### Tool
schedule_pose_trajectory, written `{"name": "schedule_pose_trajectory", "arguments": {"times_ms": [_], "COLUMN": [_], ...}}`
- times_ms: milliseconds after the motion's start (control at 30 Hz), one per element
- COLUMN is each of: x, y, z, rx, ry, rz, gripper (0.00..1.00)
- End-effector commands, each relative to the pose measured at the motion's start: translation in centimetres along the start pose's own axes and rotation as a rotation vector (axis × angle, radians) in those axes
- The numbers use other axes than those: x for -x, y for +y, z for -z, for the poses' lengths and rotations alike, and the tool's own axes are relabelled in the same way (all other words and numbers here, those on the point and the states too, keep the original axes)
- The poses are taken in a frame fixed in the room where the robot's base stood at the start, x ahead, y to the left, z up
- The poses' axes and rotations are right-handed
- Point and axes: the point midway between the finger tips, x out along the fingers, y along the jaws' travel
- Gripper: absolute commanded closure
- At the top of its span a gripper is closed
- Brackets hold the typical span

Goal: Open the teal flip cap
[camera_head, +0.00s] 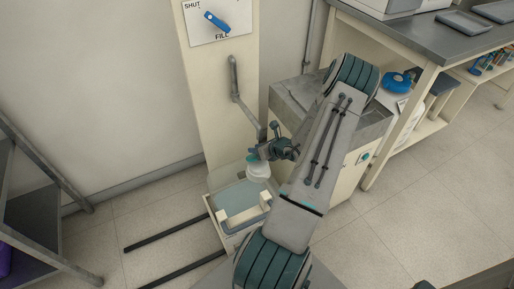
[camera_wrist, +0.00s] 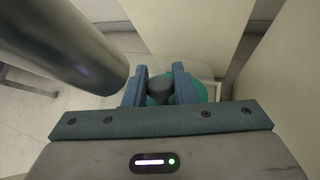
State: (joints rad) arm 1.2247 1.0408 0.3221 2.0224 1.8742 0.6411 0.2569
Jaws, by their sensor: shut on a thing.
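The teal flip cap (camera_wrist: 201,91) shows in the wrist view behind and beside my fingers. A dark rounded knob (camera_wrist: 159,88) stands over it, between the fingers. My gripper (camera_wrist: 161,84) is shut on this knob. In the head view the cap is a small teal patch (camera_head: 252,157) on top of a white bottle (camera_head: 258,170), with my gripper (camera_head: 261,153) right at it. My fingers hide part of the cap, and I cannot tell how far its lid is raised.
The bottle stands on a pale tray (camera_head: 240,198) low before a cream panel. A grey pipe (camera_head: 236,85) comes down the panel close to my gripper, and it is large at the upper left in the wrist view (camera_wrist: 62,45).

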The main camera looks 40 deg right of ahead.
Motion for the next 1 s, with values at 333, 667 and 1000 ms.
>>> {"name": "schedule_pose_trajectory", "arguments": {"times_ms": [333,667,1000], "x": [-0.42,-0.41,-0.4], "y": [-0.16,-0.16,-0.15], "z": [-1.08,-1.25,-1.35], "rx": [0.007,0.008,0.009], "ry": [-0.014,-0.018,-0.02], "rz": [0.001,0.001,0.0], "gripper": [1.0,1.0,1.0]}}
